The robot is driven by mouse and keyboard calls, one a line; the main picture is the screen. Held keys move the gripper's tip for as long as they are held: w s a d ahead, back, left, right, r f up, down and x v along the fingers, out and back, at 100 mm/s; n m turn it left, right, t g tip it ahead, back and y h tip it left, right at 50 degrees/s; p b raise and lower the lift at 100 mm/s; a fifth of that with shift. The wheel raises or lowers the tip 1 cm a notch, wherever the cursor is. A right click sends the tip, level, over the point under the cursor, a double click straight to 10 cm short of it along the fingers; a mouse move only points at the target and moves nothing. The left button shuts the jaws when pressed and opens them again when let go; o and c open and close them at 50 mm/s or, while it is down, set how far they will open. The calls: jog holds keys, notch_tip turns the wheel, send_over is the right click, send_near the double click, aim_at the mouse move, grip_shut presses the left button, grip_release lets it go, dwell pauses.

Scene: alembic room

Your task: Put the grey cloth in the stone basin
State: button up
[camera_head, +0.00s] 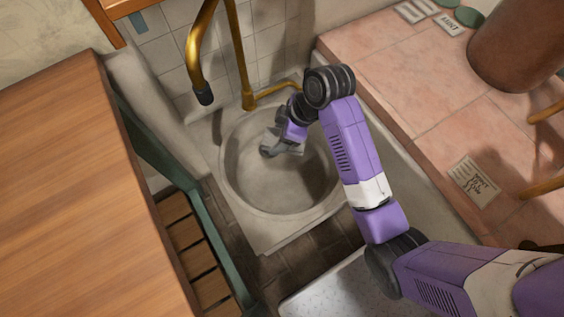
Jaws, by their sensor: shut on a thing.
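The stone basin (246,186) is a round, pale grey bowl set in a light stone block in the middle of the view. My gripper (270,148) reaches in over the basin from the right, within its rim as seen from above. The gripper is shut on the grey cloth (292,149), a small pale grey patch around the fingers, partly hidden by my purple arm. I cannot tell whether the cloth touches the basin floor. The rest of the bowl looks empty.
A brass tap (200,50) hangs over the basin's back left, with brass pipe behind. A wooden tabletop (80,200) fills the left. A pink tiled counter (425,80) on the right holds a brown pot (515,45) and paper labels (474,182).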

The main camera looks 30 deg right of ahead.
aim_at(275, 173)
jog(key=f+n+b, duration=0.1)
jog(key=f+b, duration=0.1)
jog(key=f+n+g+b, duration=0.1)
jog(key=f+n+b, duration=0.1)
jog(key=shift+w+n+y, duration=0.2)
jog(key=shift+n+y, duration=0.1)
jog(key=shift+y, duration=0.1)
notch_tip(275, 173, down, 20)
jog(key=b, duration=0.7)
jog(key=shift+b, duration=0.4)
jog(key=shift+f, duration=0.15)
jog(key=o, duration=1.3)
jog(key=shift+o, duration=0.2)
